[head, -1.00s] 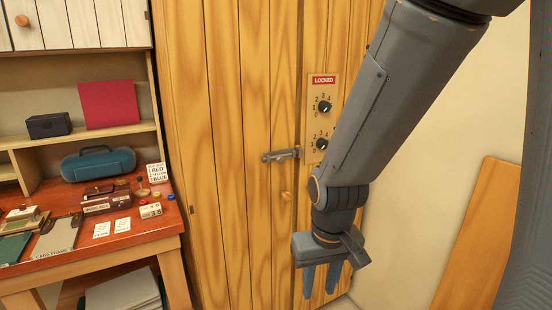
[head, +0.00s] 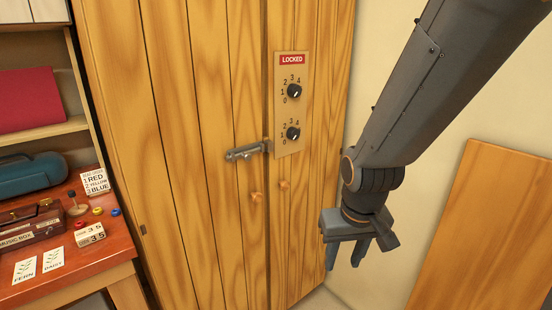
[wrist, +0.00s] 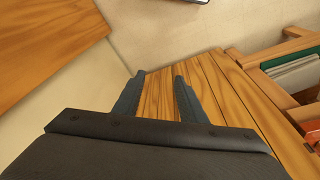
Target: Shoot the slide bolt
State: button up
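The slide bolt (head: 245,151) is a grey metal bolt across the seam of the wooden cabinet doors (head: 184,160). Its right end meets the edge of a panel (head: 291,112) with two black dials and a red LOCKED sign (head: 292,60). Whether the bolt is in its keeper is too small to tell. My gripper (head: 345,262) hangs to the right of and below the bolt, apart from it. In the wrist view my gripper (wrist: 158,82) has its two fingers apart with nothing between them.
Two wooden knobs (head: 256,198) sit below the bolt. A red-brown desk (head: 105,250) at left holds a music box (head: 30,222), cards and small coloured pieces. A wooden board (head: 490,225) leans against the wall at right. The space before the doors is clear.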

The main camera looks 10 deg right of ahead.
jog(key=w+f+t+b, duration=0.1)
jog(key=w+t+b, duration=0.25)
jog(key=w, duration=0.45)
jog(key=n+t+y+b, duration=0.7)
jog(key=t+y+b, duration=0.25)
jog(key=b, duration=0.55)
send_near(249, 157)
jog(key=w, duration=0.1)
jog(key=shift+y, duration=0.25)
jog(key=x, duration=0.7)
jog(key=shift+w+a+f, duration=0.1)
jog(key=shift+w+a, duration=0.2)
jog(key=shift+a, duration=0.05)
grip_shut()
